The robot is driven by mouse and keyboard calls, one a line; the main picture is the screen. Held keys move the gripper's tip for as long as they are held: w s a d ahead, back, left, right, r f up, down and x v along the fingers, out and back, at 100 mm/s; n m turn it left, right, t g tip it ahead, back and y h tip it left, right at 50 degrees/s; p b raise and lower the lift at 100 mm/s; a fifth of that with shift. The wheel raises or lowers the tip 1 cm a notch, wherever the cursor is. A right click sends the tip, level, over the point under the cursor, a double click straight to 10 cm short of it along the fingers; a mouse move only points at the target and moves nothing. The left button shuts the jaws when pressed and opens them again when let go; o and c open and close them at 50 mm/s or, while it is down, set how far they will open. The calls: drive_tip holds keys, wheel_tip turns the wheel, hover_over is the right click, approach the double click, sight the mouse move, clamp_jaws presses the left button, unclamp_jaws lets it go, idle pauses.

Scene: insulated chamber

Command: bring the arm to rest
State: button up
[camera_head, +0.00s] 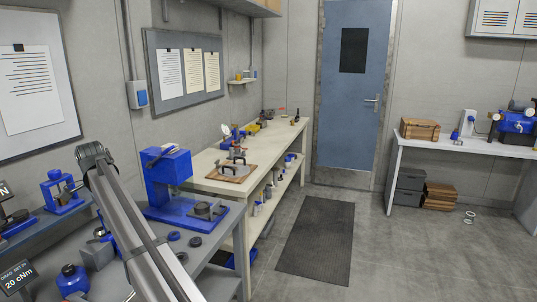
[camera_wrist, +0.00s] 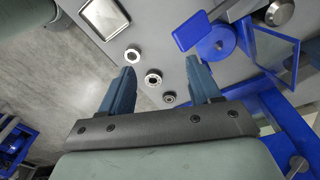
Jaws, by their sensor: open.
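My gripper (camera_wrist: 160,68) shows in the wrist view with its two dark blue fingers wide apart. It is open, and nothing is gripped between the fingers. It is above a grey bench top (camera_wrist: 178,42), where small metal rings (camera_wrist: 153,78) lie below and between the fingers. In the head view my grey arm (camera_head: 135,235) rises from the lower edge to an elbow at the left. My gripper cannot be made out there.
A blue press (camera_head: 168,180) stands on the grey bench close to my arm; a blue machine part (camera_wrist: 275,50) is right of my fingers. A cream bench (camera_head: 215,168) stands beyond.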

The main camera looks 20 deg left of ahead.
drive_tip(key=w+d+f+h, duration=0.1)
drive_tip(key=w+d+f, duration=0.6)
drive_tip(key=d+f, duration=0.3)
drive_tip(key=w+d+f, duration=0.7)
drive_tip(key=d, duration=0.5)
drive_tip(key=d+f+n+g, duration=0.1)
drive_tip(key=d+f+g, duration=0.2)
drive_tip(key=d+f, duration=2.3)
drive_tip(key=s+d+f+n+g, duration=0.1)
drive_tip(key=s+d+f, duration=0.65)
drive_tip(key=d, duration=0.45)
drive_tip(key=s+d+f+n+g, duration=0.1)
drive_tip(key=s+d+f, duration=0.5)
drive_tip(key=d+f, duration=0.4)
drive_tip(key=s+d+f, duration=0.1)
drive_tip(key=s+d, duration=0.3)
drive_tip(key=s, duration=0.4)
drive_tip(key=s+d+f+n+g+y, duration=0.1)
drive_tip(key=s+d+f, duration=0.1)
drive_tip(key=s+d, duration=0.3)
drive_tip(key=s+d+f+g, duration=0.1)
drive_tip(key=s+d, duration=0.3)
drive_tip(key=s, duration=0.7)
drive_tip(key=shift+d+f+y, duration=0.2)
drive_tip(key=shift+d+y, duration=0.2)
